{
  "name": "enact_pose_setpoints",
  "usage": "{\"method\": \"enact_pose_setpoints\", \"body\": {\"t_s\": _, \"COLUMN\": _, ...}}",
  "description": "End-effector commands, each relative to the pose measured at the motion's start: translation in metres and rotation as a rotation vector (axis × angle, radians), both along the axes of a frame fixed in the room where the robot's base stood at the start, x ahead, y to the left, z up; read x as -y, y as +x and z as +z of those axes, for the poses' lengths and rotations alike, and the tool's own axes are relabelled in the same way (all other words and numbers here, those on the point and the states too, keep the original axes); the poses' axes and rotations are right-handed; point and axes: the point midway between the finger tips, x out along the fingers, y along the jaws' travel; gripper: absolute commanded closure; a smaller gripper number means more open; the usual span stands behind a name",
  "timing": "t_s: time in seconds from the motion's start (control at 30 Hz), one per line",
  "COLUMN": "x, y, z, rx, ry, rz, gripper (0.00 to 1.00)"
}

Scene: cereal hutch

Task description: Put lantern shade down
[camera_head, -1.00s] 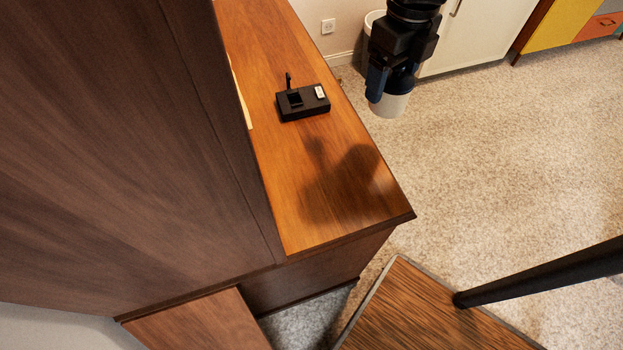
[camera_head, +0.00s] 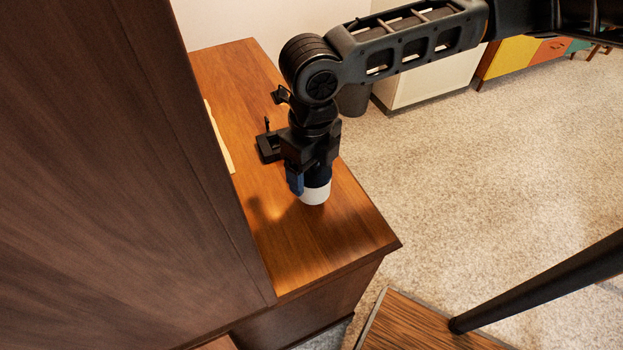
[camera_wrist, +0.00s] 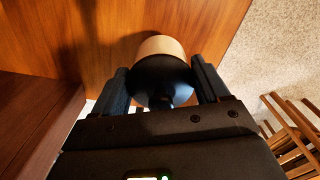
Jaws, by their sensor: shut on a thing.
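In the head view the lantern shade (camera_head: 316,192) hangs from my gripper (camera_head: 309,180), over or on the wooden counter (camera_head: 330,240). In the wrist view the lantern shade (camera_wrist: 160,72) sits between the two fingers of my gripper (camera_wrist: 162,85), which are shut on it. Its lower rim is close to the counter top; I cannot tell whether it touches.
A tall dark wooden panel (camera_head: 100,150) stands left of the counter. The counter's front part is clear. A grey bin (camera_head: 353,100) and a white cabinet (camera_head: 430,75) stand behind on the carpet. A dark pole (camera_head: 540,285) and a striped wooden top (camera_head: 420,325) are at the lower right.

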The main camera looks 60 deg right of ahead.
Motion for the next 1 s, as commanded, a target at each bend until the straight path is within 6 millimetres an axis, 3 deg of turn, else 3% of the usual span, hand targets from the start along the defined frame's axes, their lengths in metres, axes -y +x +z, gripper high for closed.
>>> {"method": "enact_pose_setpoints", "body": {"t_s": 0.3, "x": 0.000, "y": 0.000, "z": -0.037, "rx": -0.002, "ry": 0.001, "rz": -0.002, "gripper": 0.56}}
{"method": "enact_pose_setpoints", "body": {"t_s": 0.7, "x": 0.000, "y": 0.000, "z": -0.043, "rx": 0.000, "ry": 0.000, "rz": 0.000, "gripper": 0.56}}
{"method": "enact_pose_setpoints", "body": {"t_s": 0.73, "x": 0.000, "y": 0.000, "z": -0.043, "rx": 0.000, "ry": 0.000, "rz": -0.001, "gripper": 0.23}}
{"method": "enact_pose_setpoints", "body": {"t_s": 1.0, "x": 0.000, "y": 0.000, "z": -0.042, "rx": 0.000, "ry": 0.000, "rz": -0.001, "gripper": 0.00}}
